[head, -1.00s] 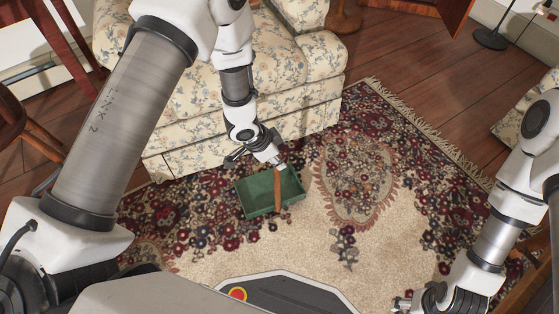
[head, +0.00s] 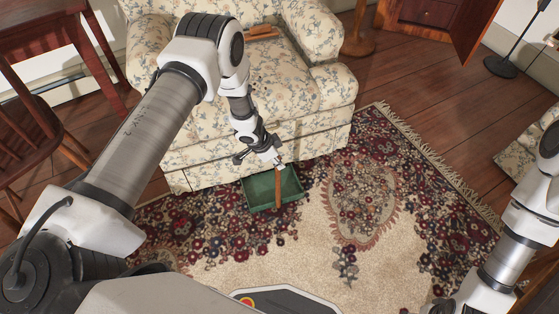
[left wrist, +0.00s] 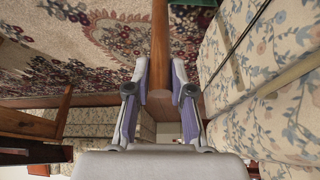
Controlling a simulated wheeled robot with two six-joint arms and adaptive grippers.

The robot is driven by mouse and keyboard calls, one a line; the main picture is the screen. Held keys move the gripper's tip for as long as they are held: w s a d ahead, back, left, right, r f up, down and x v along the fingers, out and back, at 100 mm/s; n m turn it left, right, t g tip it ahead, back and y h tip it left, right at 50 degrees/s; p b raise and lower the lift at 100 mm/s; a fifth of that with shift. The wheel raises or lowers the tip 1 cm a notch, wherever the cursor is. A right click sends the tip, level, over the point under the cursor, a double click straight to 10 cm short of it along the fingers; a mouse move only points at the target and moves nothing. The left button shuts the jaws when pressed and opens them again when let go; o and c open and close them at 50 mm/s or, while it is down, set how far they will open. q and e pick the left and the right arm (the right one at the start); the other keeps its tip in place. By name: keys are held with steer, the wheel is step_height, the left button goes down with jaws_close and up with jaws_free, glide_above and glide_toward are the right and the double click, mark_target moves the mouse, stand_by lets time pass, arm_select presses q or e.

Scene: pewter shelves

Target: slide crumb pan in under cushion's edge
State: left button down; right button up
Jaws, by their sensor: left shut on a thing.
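The crumb pan (head: 259,191) is a shallow green tray with a wooden handle. It is low over or on the rug, its far side close to the bottom front edge of the floral armchair; I cannot tell if they touch. My left gripper (head: 279,166) is shut on the pan's handle, which also shows between the fingers in the left wrist view (left wrist: 160,45). The armchair's seat cushion (head: 265,85) is cream with a blue flower print, above and behind the pan. The far rim is partly hidden by my gripper. My right gripper is below the picture; only its arm shows.
A patterned rug (head: 365,195) covers the floor, open to the right of the pan. A brown object (head: 262,33) lies at the back of the seat. A wooden chair (head: 40,120) stands at the left, a lamp base (head: 500,66) at the far right.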

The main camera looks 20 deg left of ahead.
arm_select(q)
steer(key=shift+f, duration=0.4)
stand_by(0.3)
steer(key=c, duration=0.9)
jaws_free()
steer(key=shift+c, duration=0.2)
steer(key=v, duration=1.2)
steer(key=shift+d, duration=0.1)
